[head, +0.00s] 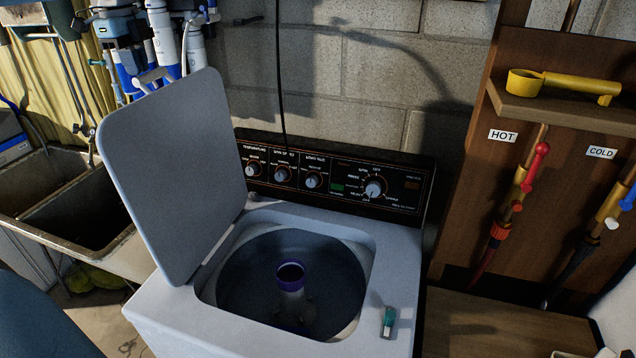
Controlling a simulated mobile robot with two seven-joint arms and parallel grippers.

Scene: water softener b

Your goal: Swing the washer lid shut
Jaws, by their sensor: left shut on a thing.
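The washer lid (170,170) is a pale grey panel. It stands raised at the left side of the washer (395,260), hinged along the left of the opening. The tub (245,275) is uncovered, with a purple-topped agitator (290,280) in its middle. My right gripper is not in view.
The control panel (335,180) runs along the washer's back. A small green item (388,322) lies on the front right of the top. Sinks (75,205) stand at the left. A wooden shelf (560,110) holds a yellow scoop (565,84) at the right. The space above the tub is clear.

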